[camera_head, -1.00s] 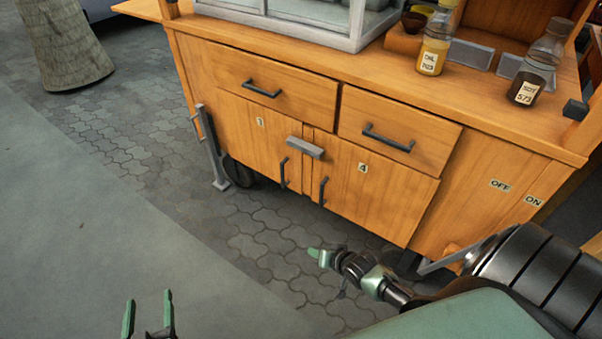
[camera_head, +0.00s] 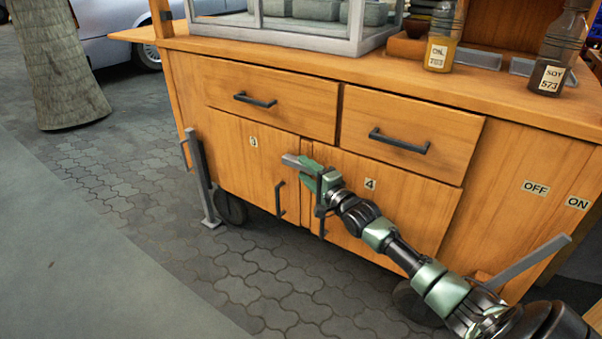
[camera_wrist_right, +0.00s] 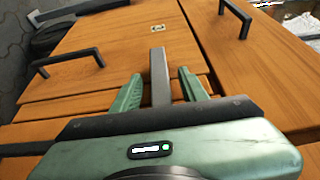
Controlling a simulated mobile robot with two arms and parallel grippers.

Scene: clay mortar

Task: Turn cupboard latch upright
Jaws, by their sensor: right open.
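The cupboard latch (camera_head: 291,160) is a grey bar lying nearly level across the gap between the two lower doors, marked 3 and 4. My right gripper (camera_head: 312,176) is at the latch's right part, in front of the doors, and hides some of it. In the right wrist view the latch (camera_wrist_right: 159,76) stands between the two green fingers of my right gripper (camera_wrist_right: 160,92). The fingers are open, with a gap on each side of the bar. My left gripper is not in view now.
The left door's handle (camera_head: 279,198) hangs just below the latch; the right door's handle is partly behind my gripper. Two drawers with dark handles (camera_head: 255,100) sit above. Bottles (camera_head: 441,38) stand on the cart top. A grey lever (camera_head: 530,258) is at right.

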